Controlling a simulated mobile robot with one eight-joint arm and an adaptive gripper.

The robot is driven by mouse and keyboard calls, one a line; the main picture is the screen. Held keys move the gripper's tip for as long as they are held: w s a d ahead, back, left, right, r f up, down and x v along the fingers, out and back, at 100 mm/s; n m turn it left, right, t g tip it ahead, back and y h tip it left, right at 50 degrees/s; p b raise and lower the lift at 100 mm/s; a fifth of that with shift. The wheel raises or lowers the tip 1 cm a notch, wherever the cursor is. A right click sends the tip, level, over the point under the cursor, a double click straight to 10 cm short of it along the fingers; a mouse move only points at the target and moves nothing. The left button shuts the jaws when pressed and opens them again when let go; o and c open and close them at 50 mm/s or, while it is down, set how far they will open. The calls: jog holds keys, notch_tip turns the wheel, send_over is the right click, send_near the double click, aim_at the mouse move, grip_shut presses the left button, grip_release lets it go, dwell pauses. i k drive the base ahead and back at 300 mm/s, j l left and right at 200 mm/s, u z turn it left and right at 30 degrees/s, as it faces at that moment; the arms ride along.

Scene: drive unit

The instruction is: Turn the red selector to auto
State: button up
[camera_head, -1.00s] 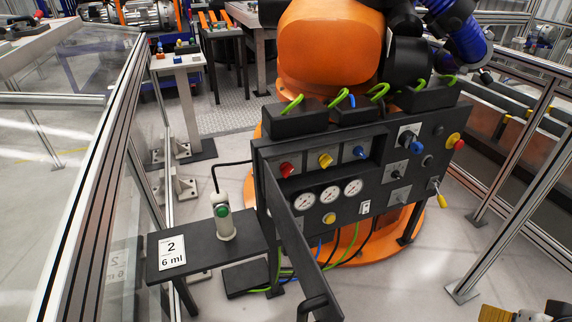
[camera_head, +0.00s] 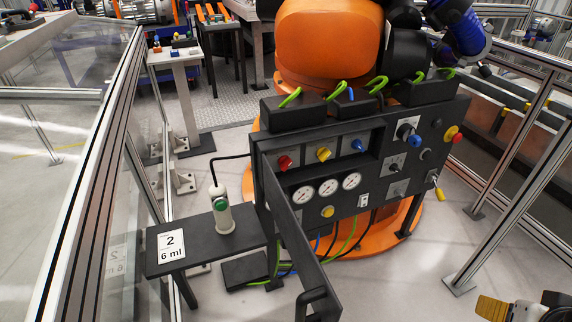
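The red selector (camera_head: 285,162) is a small round knob at the left of the upper recess in the black control panel (camera_head: 375,198). It sits beside a yellow selector (camera_head: 323,154) and a blue selector (camera_head: 358,146). The way its pointer faces and any auto marking are too small to read.
An open black door (camera_head: 296,240) juts toward me from the panel's left side. Glass fencing (camera_head: 95,160) runs along the left, metal rails (camera_head: 505,190) along the right. An orange robot stands behind.

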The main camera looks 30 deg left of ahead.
aim_at(284, 162)
jog(key=l+u, duration=0.15)
jog(key=u, duration=0.25)
jog(key=i+l+u, duration=0.1)
jog(key=u, duration=0.3)
jog(key=l+u, duration=0.25)
jog(key=u, duration=0.2)
jog(key=l+u, duration=0.2)
jog(key=u, duration=0.2)
